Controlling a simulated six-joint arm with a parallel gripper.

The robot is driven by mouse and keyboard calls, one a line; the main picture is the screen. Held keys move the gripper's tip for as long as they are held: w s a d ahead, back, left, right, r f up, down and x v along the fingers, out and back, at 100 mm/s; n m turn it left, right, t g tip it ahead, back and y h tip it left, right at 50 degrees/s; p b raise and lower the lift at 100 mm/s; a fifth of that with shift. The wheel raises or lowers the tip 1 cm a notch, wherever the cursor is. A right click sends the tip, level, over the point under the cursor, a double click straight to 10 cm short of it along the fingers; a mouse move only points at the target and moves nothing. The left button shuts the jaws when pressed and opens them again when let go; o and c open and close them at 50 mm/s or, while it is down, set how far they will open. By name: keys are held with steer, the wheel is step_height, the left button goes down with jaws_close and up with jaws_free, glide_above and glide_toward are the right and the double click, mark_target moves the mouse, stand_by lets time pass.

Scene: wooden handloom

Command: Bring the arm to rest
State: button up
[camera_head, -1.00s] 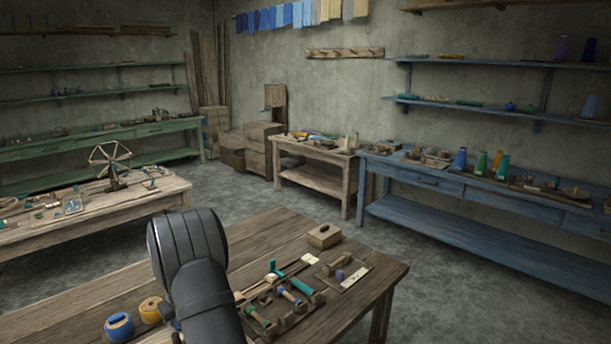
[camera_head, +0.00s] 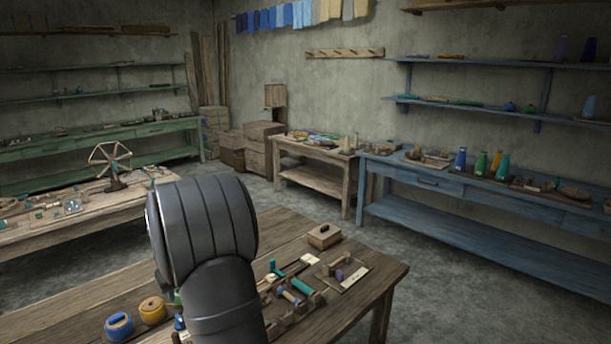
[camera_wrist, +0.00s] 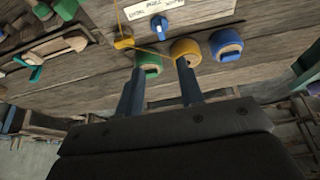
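My gripper (camera_wrist: 160,66) shows in the wrist view with its two dark fingers apart and nothing held between them. Beyond the fingertips are a green spool (camera_wrist: 148,67), a yellow spool (camera_wrist: 186,47) and a blue spool (camera_wrist: 225,43) on the wooden bench. The fingers overlap the green and yellow spools in the picture; I cannot tell whether they touch. In the head view my dark arm stands over the bench (camera_head: 75,290) and hides my gripper. The blue spool (camera_head: 118,326) and yellow spool (camera_head: 152,310) show left of the arm.
A yellow thread (camera_wrist: 119,25) runs beside a label card with a blue knob (camera_wrist: 159,26). Right of my arm are a rack with several tools (camera_head: 290,300), a small wooden box (camera_head: 324,236) and a board (camera_head: 345,274). Open floor lies beyond the bench.

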steer(key=x, duration=1.6)
steer(key=shift+s+f, duration=0.1)
steer(key=shift+r+m, duration=0.35)
steer(key=shift+m, duration=0.25)
steer(key=s+v, duration=0.1)
steer(key=v, duration=1.6)
steer(key=shift+w+a+f+m+h, duration=0.25)
steer(key=shift+a+f+m, duration=0.1)
steer(key=shift+f, duration=0.25)
steer(key=shift+w+a+f+m+h, duration=0.15)
steer(key=shift+w+a+f+m, duration=0.1)
steer(key=shift+f+m, duration=0.25)
steer(key=shift+w+a+f+m+h, duration=0.2)
steer(key=shift+w+a+f+m, duration=0.1)
steer(key=shift+f, duration=0.35)
